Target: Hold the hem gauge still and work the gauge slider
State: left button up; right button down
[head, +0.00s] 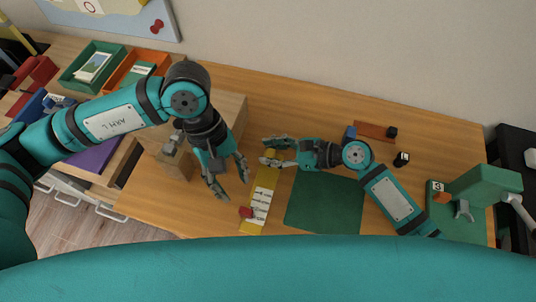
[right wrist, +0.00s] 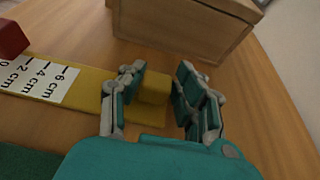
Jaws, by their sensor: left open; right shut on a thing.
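The hem gauge (head: 266,178) is a flat yellow strip with a white scale, lying on the wooden desk. In the right wrist view the hem gauge (right wrist: 88,92) shows cm marks and a raised yellow block (right wrist: 153,87) at one end. The red gauge slider (head: 246,211) sits near its front end; part of the slider (right wrist: 12,38) shows at the left of the wrist view. My right gripper (head: 268,151) is shut on the block. My left gripper (head: 234,184) is open and empty, left of the gauge, its fingers pointing down towards the slider's end.
A green mat (head: 325,203) lies right of the gauge. A wooden box (head: 232,108) stands behind my left gripper. Green (head: 92,65) and orange (head: 135,70) trays are at the back left. A green device (head: 482,186) stands at the right. Small dark blocks lie behind the mat.

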aim_at(248, 210)
pick_arm(q)
jog(key=s+d+r+n+t+y, duration=0.2)
jog(key=s+d+n+t, duration=0.15)
jog(key=n, duration=0.35)
jog(key=f, duration=1.1)
jog(key=shift+a+f, duration=0.4)
grip_shut()
